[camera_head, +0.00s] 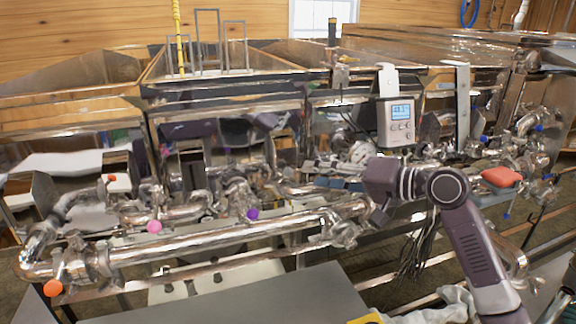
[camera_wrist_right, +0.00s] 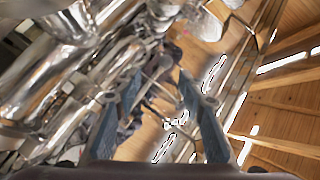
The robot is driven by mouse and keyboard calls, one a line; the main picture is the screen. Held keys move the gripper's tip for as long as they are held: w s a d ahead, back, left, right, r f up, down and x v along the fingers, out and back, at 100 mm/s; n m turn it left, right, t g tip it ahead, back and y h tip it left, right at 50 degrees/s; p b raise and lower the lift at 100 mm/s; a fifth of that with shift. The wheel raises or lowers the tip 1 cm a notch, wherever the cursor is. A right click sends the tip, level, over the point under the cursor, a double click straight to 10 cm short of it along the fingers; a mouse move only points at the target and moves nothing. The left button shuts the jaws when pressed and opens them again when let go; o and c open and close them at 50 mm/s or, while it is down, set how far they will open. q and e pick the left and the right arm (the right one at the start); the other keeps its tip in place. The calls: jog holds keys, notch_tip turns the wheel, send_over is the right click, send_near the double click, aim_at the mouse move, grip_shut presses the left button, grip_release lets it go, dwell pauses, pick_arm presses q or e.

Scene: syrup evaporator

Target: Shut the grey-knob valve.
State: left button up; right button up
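I cannot single out the grey knob with certainty in the head view; the pipework beside my right wrist is partly hidden by my arm. My right gripper (camera_head: 377,216) is at the right end of the long front steel pipe (camera_head: 220,236), close to the fittings there. In the right wrist view, my right gripper (camera_wrist_right: 160,76) is open, with its two blue-grey fingers apart. A dull grey part (camera_wrist_right: 157,67) shows between the fingertips; I cannot tell whether it is the knob or whether the fingers touch it. My left gripper is not in view.
Other valve knobs are pink (camera_head: 154,226), purple (camera_head: 252,213) and orange (camera_head: 53,288). A red-orange block-like item (camera_head: 502,177) is right of my arm. A grey control box (camera_head: 396,122) hangs above my wrist. A grey flat surface (camera_head: 250,302) lies in front.

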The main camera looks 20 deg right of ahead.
aim_at(293, 172)
jog(key=shift+w+a+r+p, duration=0.25)
jog(key=shift+w+a+p, duration=0.1)
jog(key=shift+a+p, duration=0.25)
jog(key=shift+w+a+p, duration=0.6)
jog(key=shift+a, duration=0.35)
jog(key=w, duration=0.1)
jog(key=w+a+f, duration=0.1)
jog(key=w, duration=0.1)
jog(key=shift+a+f+p, duration=0.3)
jog(key=shift+f+p, duration=0.05)
jog(key=shift+p, duration=0.05)
jog(key=shift+s+r, duration=0.15)
jog(key=shift+s, duration=0.1)
jog(key=shift+c, duration=0.5)
jog(key=shift+w, duration=0.15)
grip_shut()
